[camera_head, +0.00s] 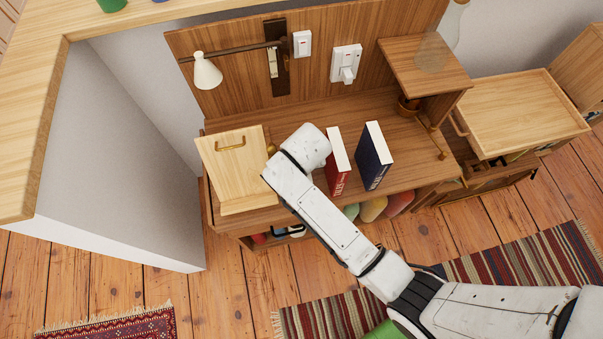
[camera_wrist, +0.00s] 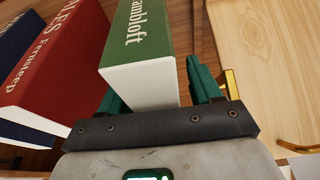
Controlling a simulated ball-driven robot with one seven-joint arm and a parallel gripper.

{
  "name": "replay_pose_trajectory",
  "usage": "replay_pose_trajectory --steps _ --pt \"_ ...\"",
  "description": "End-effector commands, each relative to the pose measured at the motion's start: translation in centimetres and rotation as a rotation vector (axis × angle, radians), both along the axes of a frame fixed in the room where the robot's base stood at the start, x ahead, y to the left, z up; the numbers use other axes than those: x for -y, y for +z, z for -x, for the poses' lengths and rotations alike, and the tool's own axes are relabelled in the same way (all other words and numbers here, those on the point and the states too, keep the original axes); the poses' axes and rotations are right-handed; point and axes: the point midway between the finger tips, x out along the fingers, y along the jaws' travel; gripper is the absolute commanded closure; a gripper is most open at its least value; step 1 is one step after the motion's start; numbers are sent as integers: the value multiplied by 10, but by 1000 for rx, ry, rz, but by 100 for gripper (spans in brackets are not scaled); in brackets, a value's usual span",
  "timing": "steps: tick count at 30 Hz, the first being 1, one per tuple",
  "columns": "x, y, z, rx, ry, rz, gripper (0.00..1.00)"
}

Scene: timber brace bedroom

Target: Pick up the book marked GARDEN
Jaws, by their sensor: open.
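In the wrist view, a green book (camera_wrist: 150,40) with a white end face stands between the two teal fingers of my gripper (camera_wrist: 157,92). Its spine shows white letters reading "ambloft"; the rest of its lettering is cut off. The fingers are open, one on each side of it; I cannot tell whether they touch it. A red book (camera_wrist: 65,60) beside it reads "ALES Fernsteep". No word GARDEN is readable. In the head view the red book (camera_head: 337,165) and a dark blue book (camera_head: 373,158) stand upright on the desk. My arm hides the gripper and green book there.
A pale wooden box (camera_head: 228,170) with a brass handle stands left of my wrist on the wooden desk (camera_head: 412,150). A lamp (camera_head: 207,72) hangs above it. A raised shelf (camera_head: 425,62) is at the right. Cushions (camera_head: 374,208) sit below the desktop.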

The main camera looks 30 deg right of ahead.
Motion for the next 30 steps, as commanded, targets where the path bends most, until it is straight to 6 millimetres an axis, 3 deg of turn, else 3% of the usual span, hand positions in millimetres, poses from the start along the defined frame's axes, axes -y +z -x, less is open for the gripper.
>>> replay_pose_trajectory --steps 20,30 --pt "0 -5 0 0 0 0 36" --pt "0 -5 0 -1 0 0 68"
